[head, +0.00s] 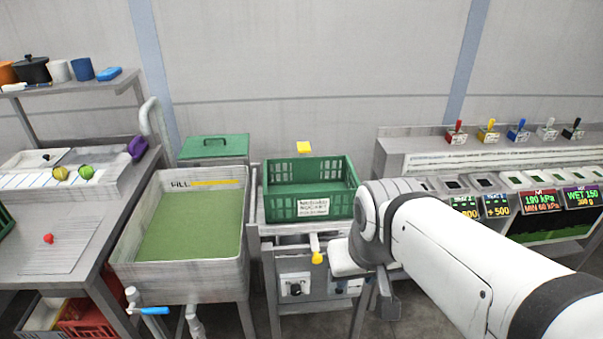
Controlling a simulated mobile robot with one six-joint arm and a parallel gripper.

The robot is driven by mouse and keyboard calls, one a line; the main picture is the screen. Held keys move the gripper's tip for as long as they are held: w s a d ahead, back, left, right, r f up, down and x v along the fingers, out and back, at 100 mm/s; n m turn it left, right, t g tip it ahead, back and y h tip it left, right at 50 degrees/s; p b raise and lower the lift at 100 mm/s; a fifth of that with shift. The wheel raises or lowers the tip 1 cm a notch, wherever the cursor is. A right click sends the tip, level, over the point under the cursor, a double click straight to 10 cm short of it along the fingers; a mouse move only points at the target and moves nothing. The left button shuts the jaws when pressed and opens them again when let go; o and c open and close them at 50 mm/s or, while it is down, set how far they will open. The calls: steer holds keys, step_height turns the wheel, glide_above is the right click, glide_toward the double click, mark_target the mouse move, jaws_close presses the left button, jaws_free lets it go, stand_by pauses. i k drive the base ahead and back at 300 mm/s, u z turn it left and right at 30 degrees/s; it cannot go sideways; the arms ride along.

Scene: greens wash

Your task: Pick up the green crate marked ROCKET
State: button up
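A green slatted crate (283,205) stands upright on a metal stand in the middle of the head view. It looks empty, and a white label is on its front wall; the label's small print is too blurred to read surely. My white arm reaches in from the lower right, and its wrist is just right of the crate's front corner, overlapping it in the picture. A dark grey part at the arm's end, seemingly my gripper (385,297), is below and right of the crate. Its fingers are not clearly visible. Nothing shows held in it.
A sink basin (245,262) with a green bottom stands left of the crate. A green lidded box (212,139) is behind it. A yellow-tipped lever (317,256) juts out below the crate. A counter with displays (540,202) is at right. Another green crate (4,222) shows at the left edge.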

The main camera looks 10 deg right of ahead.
mark_target(308, 197)
steer(key=u, duration=0.05)
steer(key=i, duration=1)
steer(key=z, duration=0.1)
